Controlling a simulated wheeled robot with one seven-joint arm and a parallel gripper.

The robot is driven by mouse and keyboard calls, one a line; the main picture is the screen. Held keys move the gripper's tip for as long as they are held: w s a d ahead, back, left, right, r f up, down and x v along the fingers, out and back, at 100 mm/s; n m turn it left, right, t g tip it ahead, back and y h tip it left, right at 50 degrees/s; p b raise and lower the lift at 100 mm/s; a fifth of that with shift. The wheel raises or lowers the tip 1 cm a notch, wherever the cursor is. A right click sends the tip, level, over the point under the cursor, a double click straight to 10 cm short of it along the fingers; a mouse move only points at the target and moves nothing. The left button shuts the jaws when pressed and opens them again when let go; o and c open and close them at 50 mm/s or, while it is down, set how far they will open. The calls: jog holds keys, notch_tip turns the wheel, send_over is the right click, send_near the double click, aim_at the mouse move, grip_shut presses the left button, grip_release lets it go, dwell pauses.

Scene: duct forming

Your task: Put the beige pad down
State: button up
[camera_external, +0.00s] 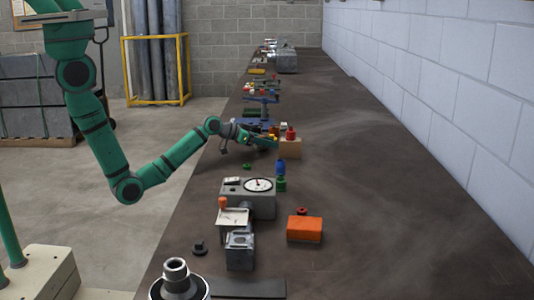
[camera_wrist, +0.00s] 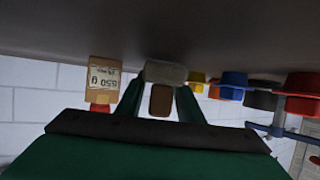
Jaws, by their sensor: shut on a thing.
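My gripper (camera_wrist: 165,80) is shut on the beige pad (camera_wrist: 165,72), which shows as a pale grey-beige block across the fingertips in the upside-down wrist view. A brown block-like part (camera_wrist: 160,101) shows between the fingers, directly against the pad in the picture; I cannot tell whether it belongs to it. The pad looks close to the dark bench top, but I cannot tell whether it touches. In the external view my gripper (camera_external: 264,141) is low over the bench's left side, and the pad cannot be made out there.
A tan block marked 650 g (camera_wrist: 104,77), with a red knob, stands close beside my gripper; it also shows in the external view (camera_external: 291,149). Blue (camera_external: 280,167) and green pieces, a dial device (camera_external: 247,197) and an orange box (camera_external: 305,229) stand nearer. The bench's right side is clear.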

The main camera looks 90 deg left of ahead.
jog(key=shift+f, duration=0.15)
jog(key=o, duration=0.7)
jog(key=shift+o, duration=0.2)
jog(key=shift+s, duration=0.1)
jog(key=v, duration=1.2)
jog(key=shift+d, duration=0.1)
